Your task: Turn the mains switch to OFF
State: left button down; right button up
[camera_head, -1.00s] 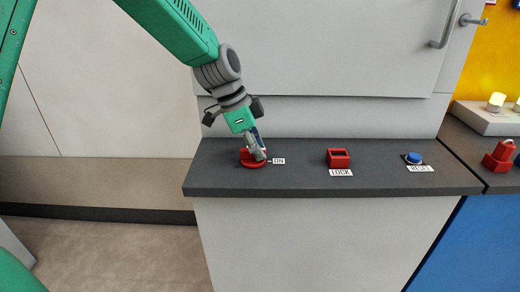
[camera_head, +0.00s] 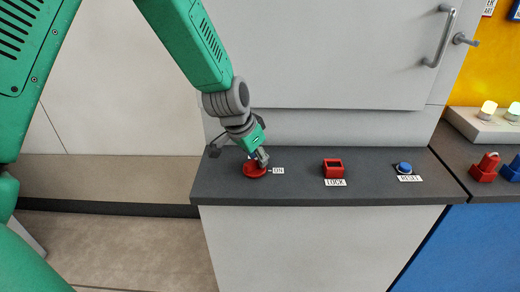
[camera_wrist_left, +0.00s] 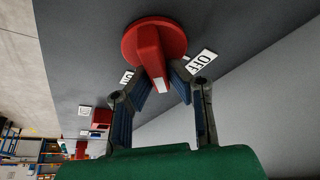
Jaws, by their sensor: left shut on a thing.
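The mains switch is a red round knob with a raised grip bar; it sits on the dark worktop in the head view (camera_head: 254,171) and shows large in the left wrist view (camera_wrist_left: 151,45). The bar's white-marked end points between the OFF label (camera_wrist_left: 201,63) and the ON label (camera_wrist_left: 127,77). My left gripper (camera_head: 262,158) comes down on the switch from above. In the left wrist view its two fingers (camera_wrist_left: 163,88) are shut on the red bar, one on each side. The ON label (camera_head: 278,171) also shows in the head view, right of the switch. My right gripper is not in view.
On the same worktop (camera_head: 225,187) stand a red LOCK box (camera_head: 333,168) and a blue RESET button (camera_head: 404,168), to the right and clear of the gripper. A pale cabinet front with a handle (camera_head: 443,35) rises behind. Red and blue parts sit far right.

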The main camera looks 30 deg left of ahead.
pick_arm(q)
jog(key=n+p, duration=0.2)
jog(key=n+y+p, duration=0.1)
jog(key=n+p, duration=0.1)
jog(key=n+y+p, duration=0.1)
jog(key=n+p, duration=0.1)
jog(key=shift+s+a, duration=0.2)
jog(key=shift+a, duration=0.1)
jog(key=n+y+p, duration=0.1)
jog(key=n+p, duration=0.2)
jog(key=shift+a+f+g, duration=0.1)
jog(key=shift+g, duration=0.2)
jog(key=shift+y, duration=0.3)
jog(key=shift+s+f+n, duration=0.1)
jog(key=shift+f+n, duration=0.05)
jog(key=shift+n, duration=0.15)
jog(key=c, duration=1.5)
grip_release()
jog(key=shift+c, duration=0.2)
jog(key=shift+r, duration=0.3)
